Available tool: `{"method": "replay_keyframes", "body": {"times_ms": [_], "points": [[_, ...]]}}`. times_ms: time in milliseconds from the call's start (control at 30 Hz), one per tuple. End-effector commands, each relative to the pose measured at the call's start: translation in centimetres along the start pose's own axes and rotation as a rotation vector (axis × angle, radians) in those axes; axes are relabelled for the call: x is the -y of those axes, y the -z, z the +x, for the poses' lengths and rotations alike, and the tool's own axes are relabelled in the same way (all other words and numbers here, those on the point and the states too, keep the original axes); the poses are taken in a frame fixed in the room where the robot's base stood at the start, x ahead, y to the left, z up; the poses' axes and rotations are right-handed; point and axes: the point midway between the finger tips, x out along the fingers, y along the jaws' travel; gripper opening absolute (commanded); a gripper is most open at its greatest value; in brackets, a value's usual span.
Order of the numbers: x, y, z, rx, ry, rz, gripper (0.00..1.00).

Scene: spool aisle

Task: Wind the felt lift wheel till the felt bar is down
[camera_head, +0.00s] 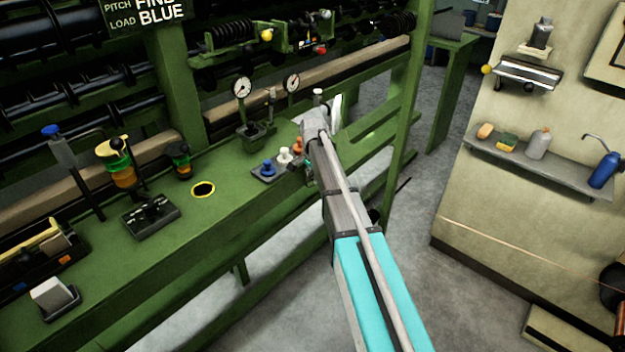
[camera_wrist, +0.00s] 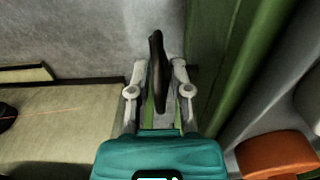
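In the wrist view, a black wheel (camera_wrist: 157,72) shows nearly edge-on between the two fingers of my gripper (camera_wrist: 158,76). The fingers are apart, with a narrow gap visible on each side of the wheel; I see no clear contact. A long tan bar (camera_head: 325,68) runs along the green machine. I cannot tell whether it is the felt bar, or its height.
The green bench (camera_head: 225,215) carries a black switch box (camera_head: 151,215), a yellow-ringed hole (camera_head: 203,189), colored knobs and gauges. A wall shelf (camera_head: 540,168) with bottles stands at the right. Grey floor (camera_head: 400,195) is open between. In the wrist view, a green post (camera_wrist: 225,55) is close on the right.

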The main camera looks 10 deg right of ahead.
Motion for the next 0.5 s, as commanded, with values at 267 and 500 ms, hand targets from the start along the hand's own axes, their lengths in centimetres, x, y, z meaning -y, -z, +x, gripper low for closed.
{"method": "replay_keyframes", "body": {"times_ms": [267,500], "points": [[0.0,0.0,0.01,0.0,0.0,0.0,0.26],[0.0,0.0,0.02,0.0,0.0,0.0,0.0]]}}
